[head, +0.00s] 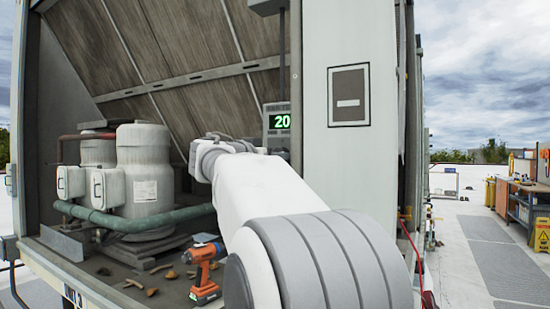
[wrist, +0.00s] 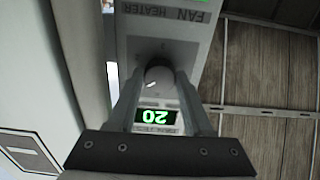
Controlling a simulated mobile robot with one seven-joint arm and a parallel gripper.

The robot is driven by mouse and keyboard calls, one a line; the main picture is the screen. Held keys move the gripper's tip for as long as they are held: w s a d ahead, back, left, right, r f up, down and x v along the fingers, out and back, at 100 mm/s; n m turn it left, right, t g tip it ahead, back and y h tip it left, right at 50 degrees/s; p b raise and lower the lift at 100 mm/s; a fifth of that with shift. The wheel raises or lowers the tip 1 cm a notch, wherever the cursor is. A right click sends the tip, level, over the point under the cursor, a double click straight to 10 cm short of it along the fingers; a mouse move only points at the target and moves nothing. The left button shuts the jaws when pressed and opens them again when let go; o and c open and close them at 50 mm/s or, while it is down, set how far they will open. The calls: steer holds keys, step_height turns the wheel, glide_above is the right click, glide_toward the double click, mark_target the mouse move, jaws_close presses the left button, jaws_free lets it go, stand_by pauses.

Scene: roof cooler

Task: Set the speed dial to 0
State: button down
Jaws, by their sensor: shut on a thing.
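A green display (wrist: 157,116) beside the dial reads 20. In the head view the same display (head: 279,121) also reads 20; my arm hides the dial and my fingers there.
The panel stands inside an open cooler housing beside a white post (head: 340,190). Grey compressor tanks (head: 146,165) and a teal pipe (head: 130,222) are on the left.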

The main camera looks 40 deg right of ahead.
steer(key=shift+f+n, duration=0.1)
steer(key=shift+n, duration=0.3)
steer(key=n+b, duration=0.1)
steer(key=n, duration=1)
steer(key=shift+s, duration=0.1)
stand_by(0.4)
steer(key=shift+c, duration=1.6)
jaws_free()
steer(key=b+v, duration=0.1)
steer(key=v, duration=1.6)
steer(key=shift+a+b, duration=0.2)
steer(key=shift+b, duration=0.1)
